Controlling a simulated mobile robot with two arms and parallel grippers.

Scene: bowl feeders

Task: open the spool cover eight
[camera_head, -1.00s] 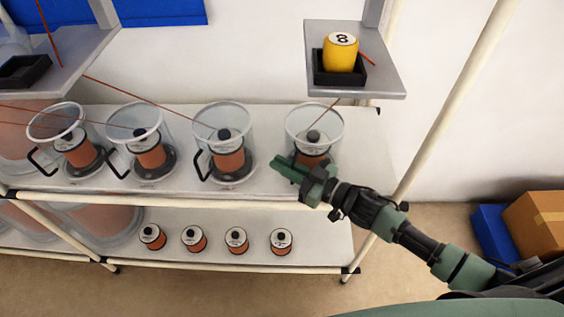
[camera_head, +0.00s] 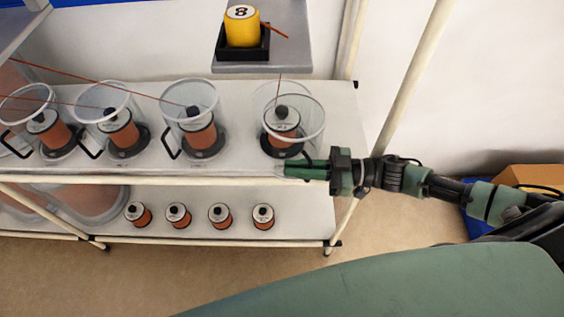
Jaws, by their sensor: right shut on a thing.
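Spool cover eight is the clear cylindrical cover (camera_head: 314,120) at the right end of the upper shelf, below the yellow block marked 8 (camera_head: 243,30). Its front half is swung out towards me and to the right, apart from the back half. The copper spool (camera_head: 282,125) inside stands upright on a black base. My right gripper (camera_head: 290,170) is at the shelf's front edge, shut on the cover's dark handle, which its fingers mostly hide. My left gripper is not in view.
Three more clear covers with black handles, such as the nearest (camera_head: 191,100), stand to the left. Several small spools (camera_head: 220,216) are on the lower shelf. A pale rack post (camera_head: 412,85) rises right of the cover. Copper wires run above.

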